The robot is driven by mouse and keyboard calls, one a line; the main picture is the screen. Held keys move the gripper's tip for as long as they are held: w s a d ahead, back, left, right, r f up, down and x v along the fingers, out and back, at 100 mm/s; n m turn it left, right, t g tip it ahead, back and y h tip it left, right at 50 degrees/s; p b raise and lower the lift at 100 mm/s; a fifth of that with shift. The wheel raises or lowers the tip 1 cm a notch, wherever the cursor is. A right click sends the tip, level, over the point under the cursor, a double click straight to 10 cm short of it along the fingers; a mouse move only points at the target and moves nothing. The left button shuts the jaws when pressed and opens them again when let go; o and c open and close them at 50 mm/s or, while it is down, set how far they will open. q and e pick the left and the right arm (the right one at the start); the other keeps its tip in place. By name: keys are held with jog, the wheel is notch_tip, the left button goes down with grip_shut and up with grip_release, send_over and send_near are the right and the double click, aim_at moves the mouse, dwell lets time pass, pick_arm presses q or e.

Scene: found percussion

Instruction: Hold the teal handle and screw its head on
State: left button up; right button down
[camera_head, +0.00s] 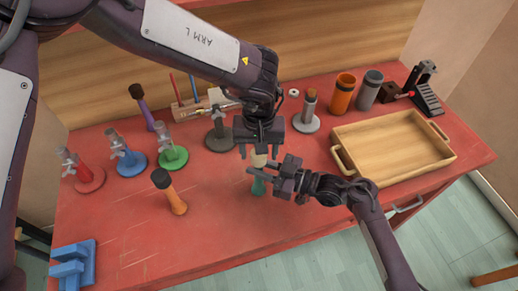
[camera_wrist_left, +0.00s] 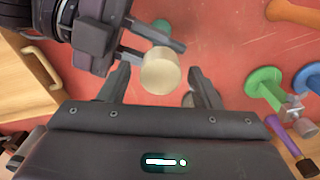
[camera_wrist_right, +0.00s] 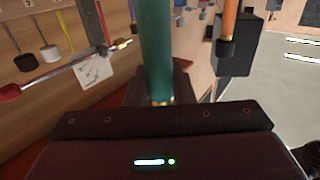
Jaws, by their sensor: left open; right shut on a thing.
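The teal handle (camera_head: 258,186) stands roughly upright over the table, with my right gripper (camera_head: 264,172) shut around it. It fills the upper middle of the right wrist view (camera_wrist_right: 156,45). A cream head (camera_head: 258,160) sits at the handle's top; whether it is threaded on cannot be told. My left gripper (camera_head: 259,150) points down from above, open, its fingers on either side of the head. In the left wrist view the round head (camera_wrist_left: 161,74) lies between the open fingertips, with gaps on both sides. The handle's lower end (camera_wrist_left: 161,26) shows behind it.
Red, blue and green stands (camera_head: 173,157) are farther left. A wooden tray (camera_head: 390,145) lies at the right, with orange and grey cups (camera_head: 342,95) behind it. The front middle of the table is clear.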

pick_arm(q)
jog(key=shift+r, duration=2.25)
jog(key=shift+c, duration=0.4)
